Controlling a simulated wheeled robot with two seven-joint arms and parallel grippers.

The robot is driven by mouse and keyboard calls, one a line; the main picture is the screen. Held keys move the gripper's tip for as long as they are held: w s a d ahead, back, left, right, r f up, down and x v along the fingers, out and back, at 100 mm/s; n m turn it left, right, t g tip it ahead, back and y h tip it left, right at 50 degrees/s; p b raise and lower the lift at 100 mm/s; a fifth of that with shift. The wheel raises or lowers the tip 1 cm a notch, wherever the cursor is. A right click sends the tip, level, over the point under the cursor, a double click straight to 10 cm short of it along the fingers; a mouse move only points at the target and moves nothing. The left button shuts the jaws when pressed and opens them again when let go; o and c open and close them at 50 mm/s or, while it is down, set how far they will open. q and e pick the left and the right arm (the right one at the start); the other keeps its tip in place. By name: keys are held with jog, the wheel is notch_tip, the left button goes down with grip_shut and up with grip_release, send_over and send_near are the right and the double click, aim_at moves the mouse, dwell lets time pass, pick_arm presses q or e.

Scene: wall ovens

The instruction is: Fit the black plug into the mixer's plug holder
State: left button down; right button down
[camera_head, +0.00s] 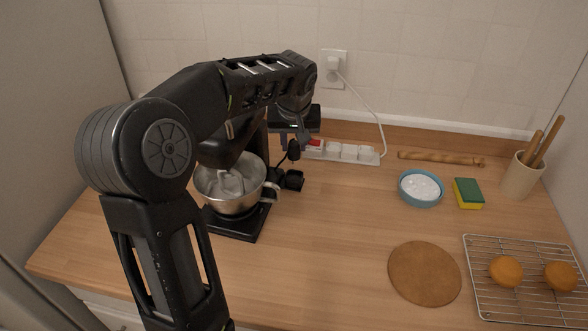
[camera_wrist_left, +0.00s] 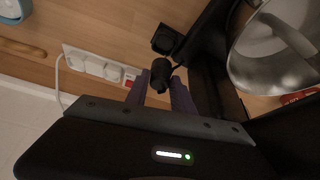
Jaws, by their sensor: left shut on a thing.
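My left gripper (camera_head: 291,140) reaches over the mixer from the left and is shut on the black plug (camera_head: 293,151). In the left wrist view the purple-grey fingers (camera_wrist_left: 161,90) stand on both sides of the plug (camera_wrist_left: 160,74). The mixer (camera_head: 237,221) is black with a steel bowl (camera_head: 232,195); my arm hides part of it. A small black block, which looks like the plug holder (camera_head: 293,181), sits at the mixer's right side and also shows in the left wrist view (camera_wrist_left: 164,39). The plug appears above it; I cannot tell whether they touch. My right gripper is out of view.
A white power strip (camera_head: 348,152) with a red switch lies behind, its cord running to a wall socket (camera_head: 334,70). A blue bowl (camera_head: 421,188), a sponge (camera_head: 467,194), a round brown board (camera_head: 424,272) and a wire rack (camera_head: 526,300) stand right. Middle counter is clear.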

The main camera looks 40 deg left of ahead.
aim_at(294, 161)
pick_arm(q)
notch_tip(294, 161, down, 3)
jog(key=shift+f, duration=0.15)
notch_tip(294, 161, down, 3)
jog(key=shift+r+p, duration=0.1)
jog(key=shift+p, duration=0.35)
jog(key=shift+f, duration=0.5)
jog(key=c, duration=1.5)
grip_release()
jog(key=shift+f, duration=0.15)
jog(key=shift+c, duration=0.2)
jog(key=o, duration=0.5)
jog(key=shift+c, duration=0.2)
